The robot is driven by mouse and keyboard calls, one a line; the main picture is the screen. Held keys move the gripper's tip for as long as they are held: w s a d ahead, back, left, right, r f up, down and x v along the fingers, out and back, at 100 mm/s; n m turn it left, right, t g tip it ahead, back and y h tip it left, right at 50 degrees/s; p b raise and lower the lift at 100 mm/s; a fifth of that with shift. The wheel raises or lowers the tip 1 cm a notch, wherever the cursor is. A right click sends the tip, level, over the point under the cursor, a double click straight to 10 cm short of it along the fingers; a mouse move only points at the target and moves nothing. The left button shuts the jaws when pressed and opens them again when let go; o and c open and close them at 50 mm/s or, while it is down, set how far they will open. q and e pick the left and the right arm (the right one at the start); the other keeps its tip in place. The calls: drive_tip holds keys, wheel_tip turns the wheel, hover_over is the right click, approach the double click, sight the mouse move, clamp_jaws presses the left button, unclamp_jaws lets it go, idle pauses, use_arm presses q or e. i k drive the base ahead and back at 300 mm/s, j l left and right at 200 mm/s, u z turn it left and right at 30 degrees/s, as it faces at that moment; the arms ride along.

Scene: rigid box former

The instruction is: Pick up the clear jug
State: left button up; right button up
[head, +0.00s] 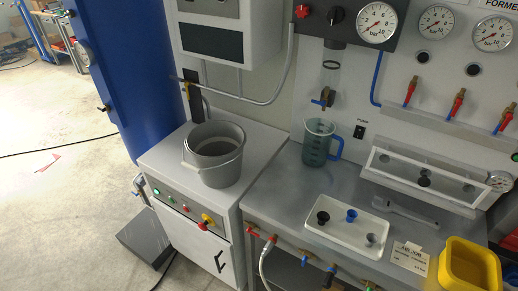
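The clear jug (317,146) stands upright on the grey metal bench top (285,190), near the back wall panel. It is see-through with a bluish tint, has dark markings on its side, and its blue handle (339,147) points to the right. I cannot tell whether it holds liquid. Neither of my grippers is in the head view.
A grey bucket (221,173) stands on the cabinet to the left. In front of the jug is a white tray (325,233) with small knobs. A clear-fronted box (395,166) and a brush (408,210) lie right, with a yellow bin (487,249) at the corner. A filter bowl (331,72) hangs above the jug.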

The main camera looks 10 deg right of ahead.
sight(318, 137)
drive_tip(key=j+z, duration=0.1)
drive_tip(key=z, duration=0.3)
drive_tip(key=i+j+z, duration=0.1)
drive_tip(key=z, duration=0.3)
drive_tip(key=j+z, duration=0.1)
drive_tip(key=z, duration=0.3)
